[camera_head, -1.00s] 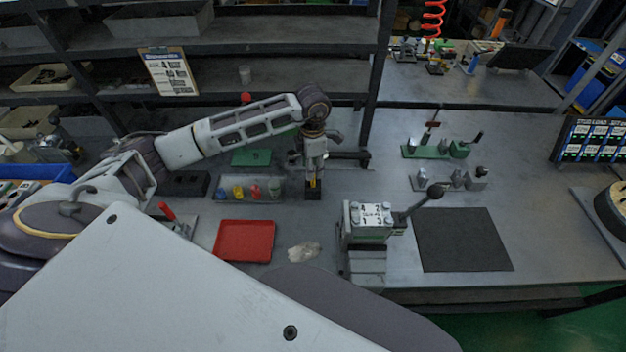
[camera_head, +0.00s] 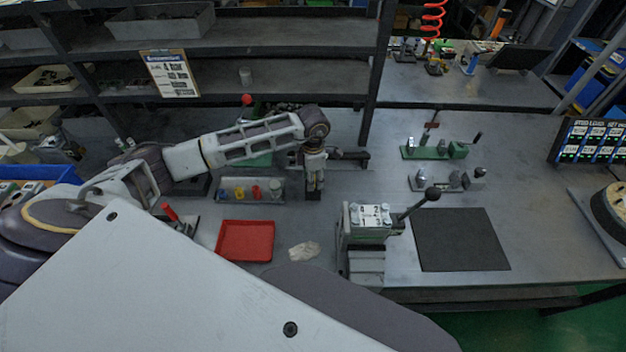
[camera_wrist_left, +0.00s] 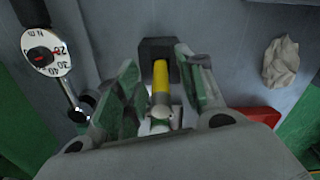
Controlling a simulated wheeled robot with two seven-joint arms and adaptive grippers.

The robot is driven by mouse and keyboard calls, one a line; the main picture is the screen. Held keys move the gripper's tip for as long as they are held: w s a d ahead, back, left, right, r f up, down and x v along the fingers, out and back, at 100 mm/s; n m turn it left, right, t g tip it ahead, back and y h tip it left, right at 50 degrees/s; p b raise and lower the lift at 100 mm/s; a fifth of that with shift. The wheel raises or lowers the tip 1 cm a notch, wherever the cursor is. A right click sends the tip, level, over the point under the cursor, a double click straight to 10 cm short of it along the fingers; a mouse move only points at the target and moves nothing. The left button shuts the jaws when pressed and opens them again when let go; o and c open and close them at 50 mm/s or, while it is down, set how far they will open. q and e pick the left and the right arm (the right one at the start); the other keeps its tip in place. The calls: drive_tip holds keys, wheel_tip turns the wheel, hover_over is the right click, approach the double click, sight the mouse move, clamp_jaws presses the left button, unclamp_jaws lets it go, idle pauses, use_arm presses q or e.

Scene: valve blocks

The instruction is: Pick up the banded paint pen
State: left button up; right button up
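The banded paint pen (camera_wrist_left: 161,82) shows a yellow body in the left wrist view, with a pale, metallic-looking end nearer the camera. It stands in a dark holder (camera_wrist_left: 157,47), which also shows below the gripper in the head view (camera_head: 313,194). My left gripper (camera_head: 315,176) is directly over the holder and hides the pen in the head view. In the wrist view its green-padded fingers (camera_wrist_left: 160,78) are apart, one on each side of the pen, with gaps visible. My right gripper is not in view.
A clear rack (camera_head: 252,190) with several coloured items stands left of the holder. A red tray (camera_head: 245,241) and a crumpled rag (camera_head: 304,251) lie in front. A valve block (camera_head: 370,220) with a lever stands to the right. The dark mat (camera_head: 461,240) is bare.

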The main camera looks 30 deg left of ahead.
use_arm(q)
drive_tip(key=shift+f, duration=0.6)
clamp_jaws()
